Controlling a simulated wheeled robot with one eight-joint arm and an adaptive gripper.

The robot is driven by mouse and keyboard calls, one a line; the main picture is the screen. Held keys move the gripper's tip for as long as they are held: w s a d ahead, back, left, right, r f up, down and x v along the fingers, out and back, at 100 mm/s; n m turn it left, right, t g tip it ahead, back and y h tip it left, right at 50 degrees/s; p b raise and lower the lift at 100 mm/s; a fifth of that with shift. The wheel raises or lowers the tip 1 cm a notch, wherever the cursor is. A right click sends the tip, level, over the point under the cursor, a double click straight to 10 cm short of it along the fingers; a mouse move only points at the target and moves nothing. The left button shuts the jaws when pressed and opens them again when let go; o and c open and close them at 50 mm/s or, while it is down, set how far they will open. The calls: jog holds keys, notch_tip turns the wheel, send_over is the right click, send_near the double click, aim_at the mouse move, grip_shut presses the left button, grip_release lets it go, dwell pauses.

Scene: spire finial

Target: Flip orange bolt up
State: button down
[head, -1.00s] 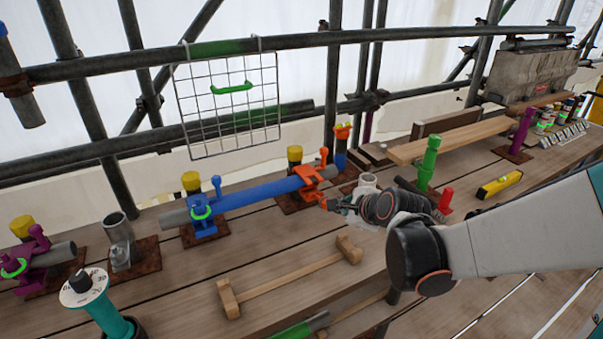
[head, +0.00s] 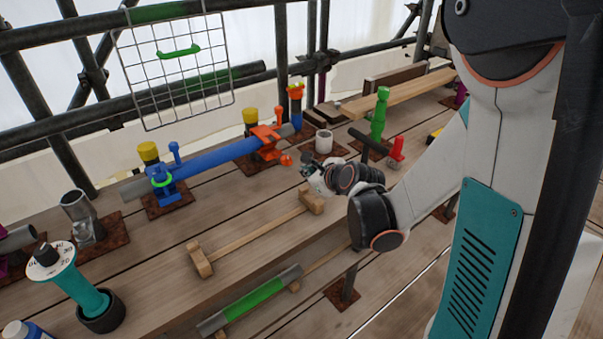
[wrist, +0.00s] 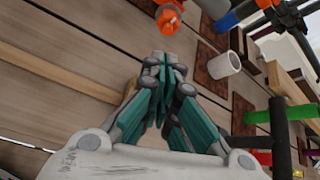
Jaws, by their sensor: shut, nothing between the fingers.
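An orange clamp (head: 263,140) sits around the right part of the blue pipe (head: 215,158). Its orange bolt (head: 286,160) sticks out to the lower right of the clamp, not upright; its end also shows at the top of the wrist view (wrist: 168,17). My gripper (head: 306,162) is just right of the bolt end, apart from it. In the wrist view my gripper's teal fingers (wrist: 155,65) are together and empty, below the bolt end. How the bolt joins the clamp is unclear.
A blue clamp (head: 163,178) holds the pipe's left part. A white cup (head: 323,141) stands behind my gripper. A green post (head: 379,115) and a red piece (head: 396,150) are to the right.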

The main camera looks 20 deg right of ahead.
aim_at(282, 158)
jog(key=b+x, duration=0.3)
jog(key=x, duration=0.6)
jog(key=shift+w+f, duration=0.1)
jog(key=shift+w, duration=0.15)
